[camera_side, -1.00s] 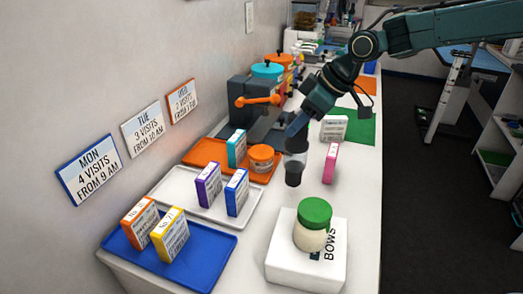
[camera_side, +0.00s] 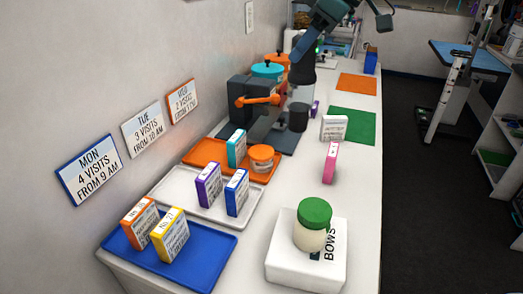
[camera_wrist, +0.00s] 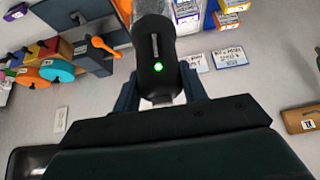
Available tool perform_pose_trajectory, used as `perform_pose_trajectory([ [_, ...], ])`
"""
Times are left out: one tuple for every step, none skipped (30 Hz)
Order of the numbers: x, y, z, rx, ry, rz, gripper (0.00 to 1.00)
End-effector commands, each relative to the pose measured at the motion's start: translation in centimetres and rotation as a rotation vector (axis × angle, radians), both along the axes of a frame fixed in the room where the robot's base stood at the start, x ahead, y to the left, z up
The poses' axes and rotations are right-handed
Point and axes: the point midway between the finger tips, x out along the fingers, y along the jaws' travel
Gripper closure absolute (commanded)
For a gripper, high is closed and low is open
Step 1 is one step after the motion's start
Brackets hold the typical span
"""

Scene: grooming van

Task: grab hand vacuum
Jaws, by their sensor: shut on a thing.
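The hand vacuum (camera_side: 301,75) has a black body, a clear middle section and a dark lower end. It hangs upright from my gripper (camera_side: 311,52), beside the dark grey machine with the orange lever. Whether its lower end touches the counter, I cannot tell. In the wrist view the black vacuum body (camera_wrist: 157,72), with a lit green light, sits between the two fingers of my gripper (camera_wrist: 160,97), which are shut on it. The vacuum's far end runs out of the top of the wrist view.
The grey machine (camera_side: 240,101) and teal and orange round-lidded containers stand left of the vacuum. Boxes stand on orange, white and blue trays (camera_side: 222,239). A pink box (camera_side: 330,163) and a green-lidded jar (camera_side: 314,222) are nearer.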

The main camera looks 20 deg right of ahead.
Motion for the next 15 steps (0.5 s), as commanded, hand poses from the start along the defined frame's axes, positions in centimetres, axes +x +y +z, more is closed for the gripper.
perform_pose_trajectory([
  [0.03, -0.03, 0.31, 0.001, -0.004, 0.000, 1.00],
  [0.02, -0.03, 0.40, 0.000, -0.003, 0.000, 1.00],
  [0.00, -0.03, 0.49, 0.000, -0.003, 0.000, 1.00],
  [0.01, -0.02, 0.55, 0.000, -0.003, 0.000, 1.00],
  [0.01, -0.02, 0.60, 0.000, -0.003, 0.000, 1.00],
  [0.01, -0.02, 0.65, 0.000, -0.003, 0.000, 1.00],
  [0.01, -0.02, 0.66, 0.000, -0.003, 0.000, 1.00],
  [0.01, -0.02, 0.67, 0.000, -0.003, 0.000, 1.00],
  [0.01, -0.02, 0.67, 0.000, -0.003, 0.000, 1.00],
  [0.00, -0.01, 0.67, 0.000, -0.003, 0.000, 1.00],
  [0.00, -0.02, 0.67, 0.000, -0.003, 0.000, 1.00],
  [0.00, -0.02, 0.67, 0.000, -0.003, 0.000, 1.00],
  [0.00, -0.01, 0.66, 0.000, -0.003, 0.000, 1.00],
  [0.00, -0.01, 0.66, 0.000, -0.003, 0.000, 1.00],
  [-0.01, -0.01, 0.66, 0.000, -0.003, 0.000, 1.00],
])
